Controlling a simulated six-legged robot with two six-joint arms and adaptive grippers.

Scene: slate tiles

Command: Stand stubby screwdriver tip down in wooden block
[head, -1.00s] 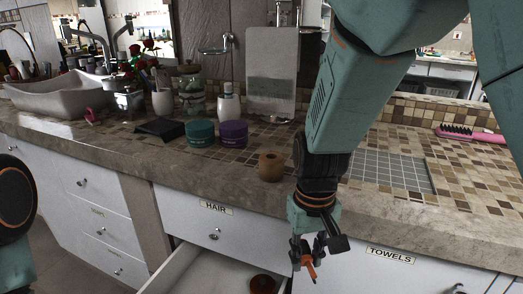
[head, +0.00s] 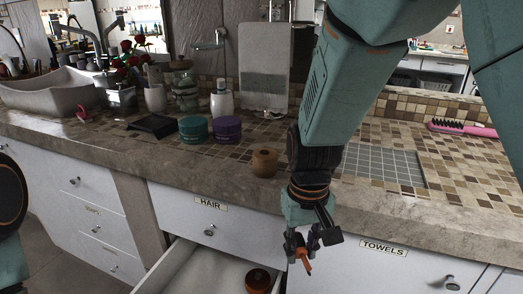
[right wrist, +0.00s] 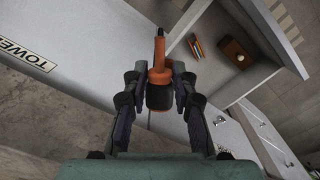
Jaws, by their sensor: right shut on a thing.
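The wooden block (head: 264,163) is a small brown round piece with a hole in its top. It stands upright on the front part of the tiled counter. My right gripper (head: 303,247) is in front of the counter, below its edge, near the open drawer. It is shut on the stubby screwdriver (head: 307,267), of which a bit of orange shows in the head view. In the right wrist view the screwdriver (right wrist: 159,78) has an orange and black handle between the fingers, its narrow end pointing away from the palm. My left gripper is out of view.
Teal (head: 193,129) and purple (head: 227,130) jars stand behind the block. A grey grid mat (head: 385,165) and a pink brush (head: 462,128) lie to the right.

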